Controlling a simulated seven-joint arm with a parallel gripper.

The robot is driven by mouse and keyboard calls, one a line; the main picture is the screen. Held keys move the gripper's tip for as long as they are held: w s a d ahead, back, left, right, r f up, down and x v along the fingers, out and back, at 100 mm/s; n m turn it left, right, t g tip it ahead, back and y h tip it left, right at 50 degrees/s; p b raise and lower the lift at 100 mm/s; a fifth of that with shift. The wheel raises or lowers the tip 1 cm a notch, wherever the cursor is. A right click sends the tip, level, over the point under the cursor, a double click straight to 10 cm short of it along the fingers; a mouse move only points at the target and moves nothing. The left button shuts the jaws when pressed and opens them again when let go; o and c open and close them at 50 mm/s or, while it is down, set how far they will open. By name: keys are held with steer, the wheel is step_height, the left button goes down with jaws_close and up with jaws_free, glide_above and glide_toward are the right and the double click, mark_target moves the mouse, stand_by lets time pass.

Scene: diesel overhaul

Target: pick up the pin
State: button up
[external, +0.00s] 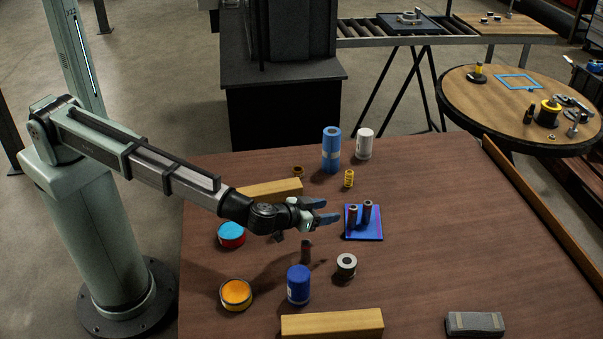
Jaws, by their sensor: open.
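Two dark upright cylinders with brownish tops, pin-like in shape, stand on a blue square plate (372,232): a left one (352,219) and a right one (367,214). A small dark reddish-brown upright piece (306,252) stands on the table just below my gripper. I cannot tell for sure which of these is the pin. My gripper (327,211) is open and empty above the table, its fingers pointing right toward the blue plate. The fingertips are apart from the cylinders, a little to their left in the picture.
A dark blue can (299,285) and a grey ring (346,267) stand in front. Wooden blocks (332,323) lie at the front and behind the gripper. A yellow spring (349,178) and a blue cylinder (331,149) stand behind. The table's right side is mostly clear.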

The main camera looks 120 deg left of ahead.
steer(key=shift+s+d+r, duration=0.1)
steer(key=shift+s+d, duration=0.05)
steer(key=shift+d, duration=0.15)
